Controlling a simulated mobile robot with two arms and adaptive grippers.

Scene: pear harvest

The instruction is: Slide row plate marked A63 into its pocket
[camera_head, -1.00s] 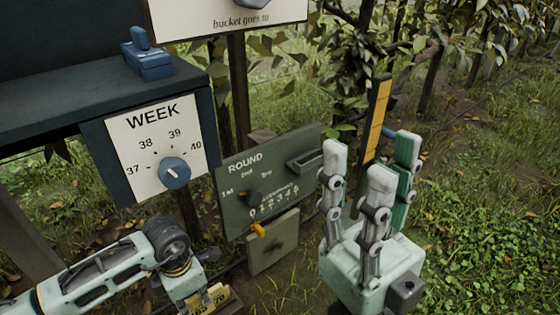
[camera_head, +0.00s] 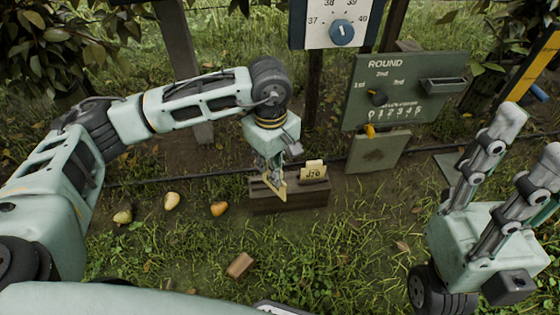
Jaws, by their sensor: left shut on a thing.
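My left gripper (camera_head: 270,169) points down over the left part of a brown wooden rack (camera_head: 290,202) on the grass. It is shut on a pale yellow plate (camera_head: 276,192), which is tilted; its marking is not readable. I cannot tell whether the plate's lower edge is still inside the rack. Another yellow plate (camera_head: 313,171), seemingly marked J20, stands in the rack's right part. A grey pocket-like holder (camera_head: 444,85) sits on the green ROUND board (camera_head: 405,92). My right gripper (camera_head: 524,145) is raised at the right, fingers apart, open and empty.
Several pears (camera_head: 171,201) and a small brown block (camera_head: 240,265) lie on the grass. A WEEK dial panel (camera_head: 338,22) stands behind, left of the board. A tall yellow strip (camera_head: 536,65) stands at the right. A cable runs behind the rack.

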